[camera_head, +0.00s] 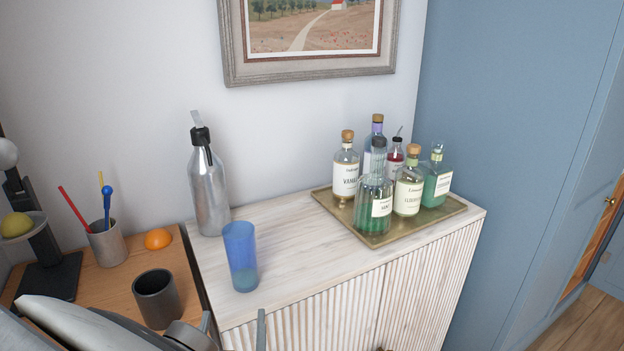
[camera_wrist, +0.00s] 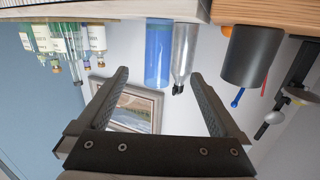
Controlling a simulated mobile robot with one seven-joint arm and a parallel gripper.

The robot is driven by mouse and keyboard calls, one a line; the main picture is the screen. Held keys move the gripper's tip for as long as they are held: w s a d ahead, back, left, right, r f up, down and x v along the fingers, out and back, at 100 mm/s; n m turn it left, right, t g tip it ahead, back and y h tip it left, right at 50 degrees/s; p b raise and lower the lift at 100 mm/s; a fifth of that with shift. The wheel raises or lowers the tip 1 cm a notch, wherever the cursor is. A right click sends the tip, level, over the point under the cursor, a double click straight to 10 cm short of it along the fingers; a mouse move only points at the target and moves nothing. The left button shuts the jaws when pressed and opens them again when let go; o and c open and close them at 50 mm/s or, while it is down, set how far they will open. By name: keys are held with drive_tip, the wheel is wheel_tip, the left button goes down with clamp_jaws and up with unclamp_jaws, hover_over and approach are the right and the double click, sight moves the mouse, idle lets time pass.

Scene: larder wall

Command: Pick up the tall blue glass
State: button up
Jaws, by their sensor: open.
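The tall blue glass (camera_head: 240,258) stands upright near the front left corner of the whitewashed cabinet top (camera_head: 300,235). In the wrist view, which is upside down, the glass (camera_wrist: 158,50) appears between and beyond my fingertips. My gripper (camera_wrist: 160,75) is open with nothing between its fingers. The glass is unobstructed in the head view.
A metal bottle (camera_head: 208,190) stands behind the glass. A dark cup (camera_head: 157,298), an orange (camera_head: 158,239) and a pen holder (camera_head: 107,243) are on the wooden surface (camera_head: 185,270) at left. A brass tray (camera_head: 335,208) with several bottles is at right; cabinet top between is clear.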

sight(239, 267)
drive_tip(key=shift+t, duration=0.5)
drive_tip(key=w, duration=0.3)
drive_tip(key=w+a+b, duration=0.1)
drive_tip(key=w, duration=0.3)
drive_tip(key=w+b, duration=0.1)
drive_tip(key=w, duration=0.2)
drive_tip(key=shift+w+a+r, duration=0.3)
drive_tip(key=shift+w+a, duration=0.05)
drive_tip(key=shift+a, duration=0.05)
drive_tip(key=shift+w+a+r+b, duration=0.15)
drive_tip(key=shift+w+b, duration=0.1)
drive_tip(key=shift+w, duration=0.7)
drive_tip(key=shift+w+r+b, duration=0.2)
drive_tip(key=shift+w+b, duration=0.05)
drive_tip(key=shift+w, duration=0.7)
drive_tip(key=shift+w+a+r+b, duration=0.15)
drive_tip(key=shift+w+b, duration=0.1)
drive_tip(key=shift+w, duration=0.7)
drive_tip(key=shift+d, duration=0.1)
clamp_jaws()
